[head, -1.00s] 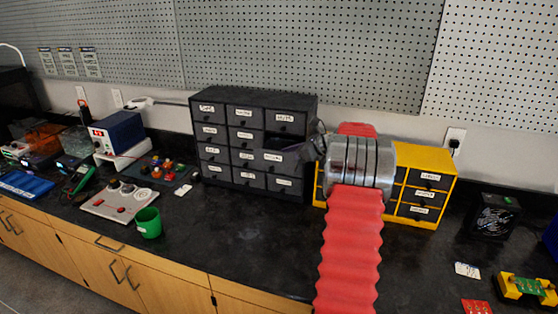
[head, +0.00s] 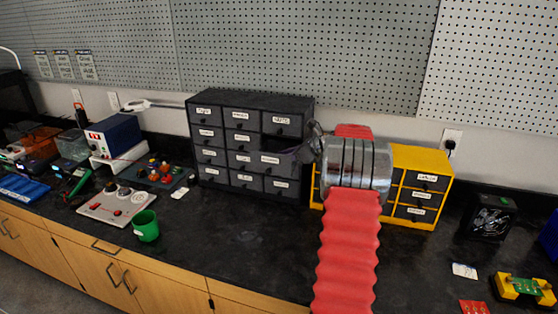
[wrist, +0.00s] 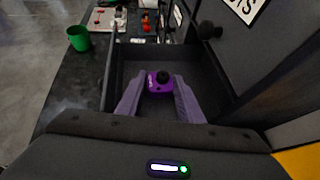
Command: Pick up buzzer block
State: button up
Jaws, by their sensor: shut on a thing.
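A small purple block with a round black top, which looks like the buzzer block (wrist: 158,86), is between my gripper's fingertips in the wrist view. My gripper (wrist: 160,90) is shut on it, one finger on each side. Both are over or inside an open dark drawer (wrist: 124,72); how far the block is above the drawer floor I cannot tell. In the head view my gripper (head: 314,142) is at the right side of the black drawer cabinet (head: 240,185), beside the pulled-out drawer, and my arm hides the block.
A yellow drawer cabinet (head: 431,160) stands right of the black one, partly behind my arm. A green cup (head: 146,226) and a control board (head: 116,203) are at the left. The black worktop (head: 240,255) is clear in front of the cabinets. Drawer walls surround the fingers.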

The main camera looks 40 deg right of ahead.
jog(key=shift+s+a+r, duration=0.1)
jog(key=shift+a+r, duration=0.15)
jog(key=shift+r, duration=0.05)
notch_tip(320, 180, up, 11)
jog(key=s+a, duration=0.4)
jog(key=a, duration=0.4)
jog(key=s+a, duration=0.5)
jog(key=a, duration=0.4)
jog(key=shift+a+f, duration=0.1)
dwell(0.7)
jog(key=w+a+f, duration=0.4)
jog(key=a, duration=0.3)
jog(key=w+a+f, duration=0.4)
jog(key=a, duration=0.3)
jog(key=a+f, duration=0.3)
jog(key=a, duration=0.1)
jog(key=a+f, duration=0.3)
jog(key=f, duration=0.1)
jog(key=s+a+f, duration=0.1)
jog(key=a+f, duration=0.3)
jog(key=shift+s+a, duration=0.1)
jog(key=shift+a, duration=0.25)
